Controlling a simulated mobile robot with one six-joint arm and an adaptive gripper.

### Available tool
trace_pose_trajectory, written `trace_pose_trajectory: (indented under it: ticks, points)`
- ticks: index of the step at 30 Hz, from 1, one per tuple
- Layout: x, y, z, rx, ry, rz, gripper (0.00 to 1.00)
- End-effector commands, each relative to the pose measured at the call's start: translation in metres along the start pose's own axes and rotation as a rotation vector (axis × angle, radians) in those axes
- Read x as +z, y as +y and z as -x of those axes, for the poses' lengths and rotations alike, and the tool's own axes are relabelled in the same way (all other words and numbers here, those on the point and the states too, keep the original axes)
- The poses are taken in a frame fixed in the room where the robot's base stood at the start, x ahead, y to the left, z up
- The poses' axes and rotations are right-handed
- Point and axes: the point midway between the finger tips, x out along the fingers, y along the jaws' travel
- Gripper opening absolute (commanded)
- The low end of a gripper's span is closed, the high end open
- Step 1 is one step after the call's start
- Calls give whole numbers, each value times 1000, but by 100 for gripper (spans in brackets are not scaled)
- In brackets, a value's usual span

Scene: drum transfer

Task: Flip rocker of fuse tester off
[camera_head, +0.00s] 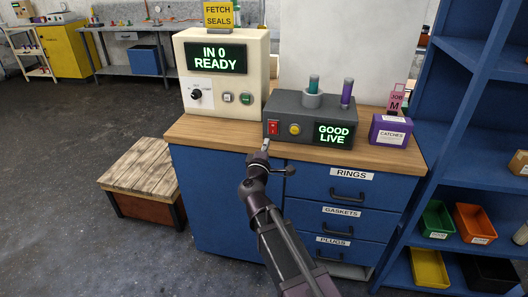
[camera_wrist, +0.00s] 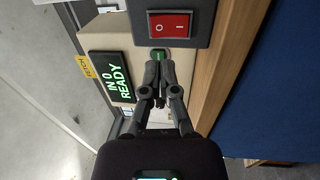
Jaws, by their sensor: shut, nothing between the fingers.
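The fuse tester (camera_head: 310,122) is a dark grey box on the wooden top of a blue cabinet. Its red rocker (camera_head: 273,128) is at the left of its front face, and its screen reads "GOOD LIVE". In the wrist view the red rocker (camera_wrist: 172,23) shows large near the top, marked O and I. My gripper (camera_head: 266,143) is shut and empty, just below and in front of the rocker. In the wrist view my gripper's fingertips (camera_wrist: 159,56) point up, below and left of the rocker. They look apart from it, though the exact gap is unclear.
A yellow button (camera_head: 294,129) sits right of the rocker. A cream machine (camera_head: 222,75) reading "IN 0 READY" stands to the left. A purple box labelled "CATCHES" (camera_head: 390,131) is at the right. The counter (camera_head: 210,134) is a narrow wooden strip in front.

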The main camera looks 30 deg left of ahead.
Motion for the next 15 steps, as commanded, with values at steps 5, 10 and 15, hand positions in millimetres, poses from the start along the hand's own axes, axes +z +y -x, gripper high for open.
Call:
trace_pose_trajectory:
  ticks: [5, 10, 15]
  points:
    - [-1, 1, -32, 0, -1, 1, 0]
    - [-1, 0, -55, 0, -2, -1, 0]
    - [0, 0, -70, 0, 0, -1, 0]
